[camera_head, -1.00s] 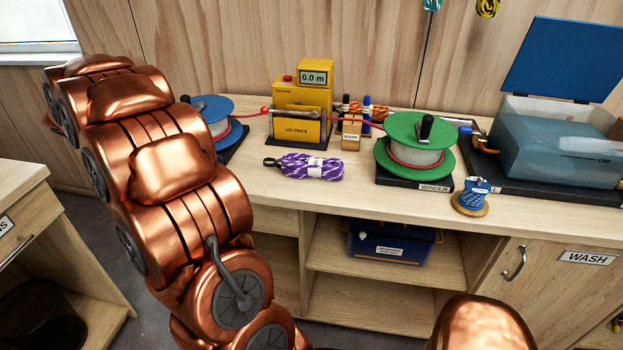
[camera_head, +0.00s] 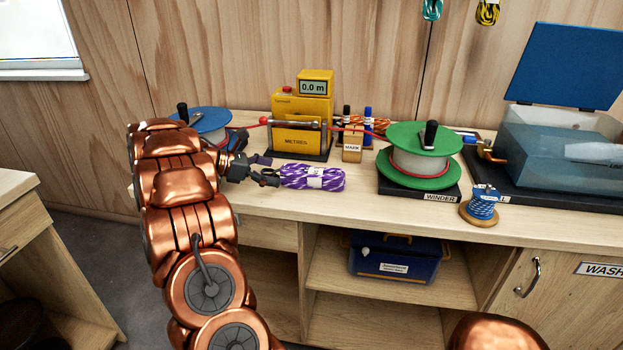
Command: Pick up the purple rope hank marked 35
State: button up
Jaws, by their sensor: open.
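The purple rope hank (camera_head: 313,177) lies flat on the wooden counter, left of the green winder. It is purple with white flecks and has a pale label band around its middle; the number is too small to read. A dark loop is at its left end. My gripper (camera_head: 272,170) is at the left end of the hank, its dark fingers apart and pointing right. The fingers are close to the dark loop; I cannot tell whether they touch it. My copper arm comes up from the lower left.
A yellow metre counter (camera_head: 302,118) stands behind the hank, with a blue reel (camera_head: 205,122) behind my arm. The green winder (camera_head: 420,155) is to the right, a small blue cord spool (camera_head: 482,205) beyond it. Bare counter (camera_head: 330,206) lies in front of the hank.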

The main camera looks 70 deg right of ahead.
aim_at(289, 175)
jog(key=shift+x, duration=2.5)
jog(key=c, duration=1.3)
